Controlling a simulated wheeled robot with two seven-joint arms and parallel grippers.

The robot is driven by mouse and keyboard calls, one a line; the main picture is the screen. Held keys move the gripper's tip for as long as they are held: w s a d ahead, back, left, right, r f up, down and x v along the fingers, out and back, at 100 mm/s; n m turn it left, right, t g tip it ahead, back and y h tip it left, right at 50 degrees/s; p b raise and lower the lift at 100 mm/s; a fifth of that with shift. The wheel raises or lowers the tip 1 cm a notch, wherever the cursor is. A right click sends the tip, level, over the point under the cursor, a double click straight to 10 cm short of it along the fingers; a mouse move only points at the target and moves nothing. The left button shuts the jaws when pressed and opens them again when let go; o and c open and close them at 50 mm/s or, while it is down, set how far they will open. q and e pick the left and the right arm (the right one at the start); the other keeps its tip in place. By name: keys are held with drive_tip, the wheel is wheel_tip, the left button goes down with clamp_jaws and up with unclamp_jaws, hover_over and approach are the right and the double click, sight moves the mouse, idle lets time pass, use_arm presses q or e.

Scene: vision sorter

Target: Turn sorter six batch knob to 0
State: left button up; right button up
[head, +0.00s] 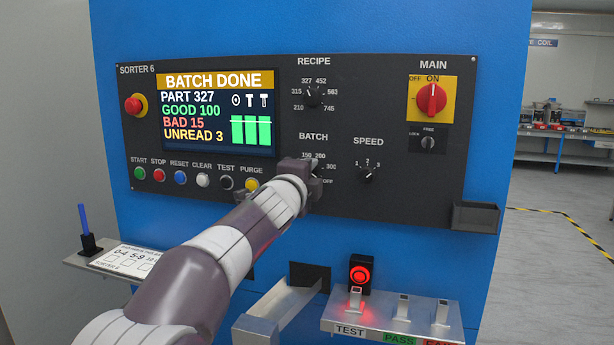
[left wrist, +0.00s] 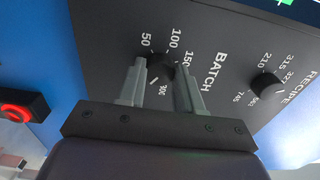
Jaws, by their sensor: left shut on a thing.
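The sorter 6 panel (head: 390,215) is black and fixed to a blue cabinet. The batch knob (left wrist: 160,67) is small and dark, under the BATCH label. My left gripper (head: 308,177) is at this knob; its jaws are shut on the knob in the left wrist view, one grey finger on each side. In the head view the gripper and wrist hide the knob and part of its dial. Numbers and an OFF mark show around it. I cannot tell where its pointer stands. My right gripper is not in view.
The recipe knob (head: 315,97) is above and the speed knob (head: 367,173) is to the right. The red main switch (head: 431,99) is at upper right. Coloured push buttons lie left of my gripper. The screen (head: 218,113) reads BATCH DONE. A metal chute (head: 285,305) juts out below.

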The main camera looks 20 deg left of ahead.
use_arm(q)
drive_tip(key=shift+r, duration=0.25)
drive_tip(key=o, duration=1)
drive_tip(key=shift+d+f, duration=0.15)
drive_tip(key=shift+o, duration=0.2)
drive_tip(key=s+b, duration=0.1)
drive_tip(key=s, duration=1.1)
drive_tip(key=shift+s+a+b, duration=0.25)
drive_tip(key=shift+s+b, duration=0.05)
drive_tip(key=shift+s, duration=0.1)
